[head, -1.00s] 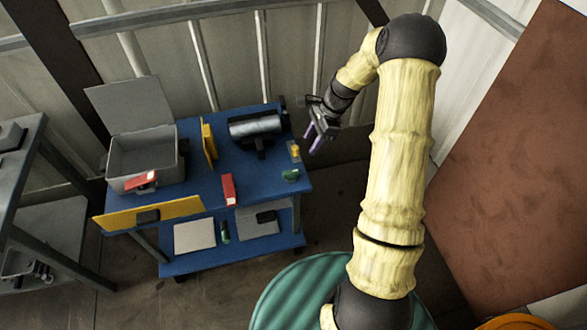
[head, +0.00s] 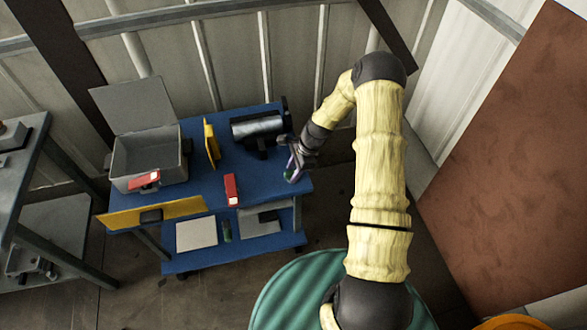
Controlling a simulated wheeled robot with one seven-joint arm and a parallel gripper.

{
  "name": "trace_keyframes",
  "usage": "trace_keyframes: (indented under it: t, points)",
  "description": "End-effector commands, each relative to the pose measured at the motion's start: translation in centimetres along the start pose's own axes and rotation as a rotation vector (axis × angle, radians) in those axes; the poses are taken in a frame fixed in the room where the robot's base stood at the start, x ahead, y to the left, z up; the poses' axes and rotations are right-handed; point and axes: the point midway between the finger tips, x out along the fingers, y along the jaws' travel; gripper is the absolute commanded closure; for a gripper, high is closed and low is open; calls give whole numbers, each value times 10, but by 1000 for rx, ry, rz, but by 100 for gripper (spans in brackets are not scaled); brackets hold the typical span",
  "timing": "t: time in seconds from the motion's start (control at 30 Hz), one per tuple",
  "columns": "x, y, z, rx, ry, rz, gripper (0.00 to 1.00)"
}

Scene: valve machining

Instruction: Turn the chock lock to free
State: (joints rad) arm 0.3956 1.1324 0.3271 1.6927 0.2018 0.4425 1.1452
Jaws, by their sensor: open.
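My gripper (head: 292,169) is over the right end of the blue cart's top, pointing down and left. Its purple fingers are open, with no object clearly held. A small green part (head: 288,175) shows right beside the fingertips; I cannot tell whether they touch. The small yellow knob on a grey plate, possibly the chock lock, is now hidden behind my gripper. No part is clearly marked as the chock lock, and its setting cannot be read.
The blue cart (head: 262,187) carries a grey open-lidded box (head: 148,165), a metal cylinder in a black holder (head: 256,127), a yellow upright plate (head: 211,141) and a red block (head: 231,189). A yellow panel (head: 180,211) lines its front left edge. A grey rack stands left.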

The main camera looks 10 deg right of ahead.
Motion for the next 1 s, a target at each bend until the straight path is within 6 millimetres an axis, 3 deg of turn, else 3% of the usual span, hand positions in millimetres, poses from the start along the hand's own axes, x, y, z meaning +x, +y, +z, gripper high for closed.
trace_keyframes:
  t: [0.17, 0.4, 1.0]
  points:
    - [-1, 0, -2, 3, 0, -2, 58]
    - [-1, 0, -2, 4, 0, -2, 100]
    - [0, -2, 0, -119, 2, 47, 100]
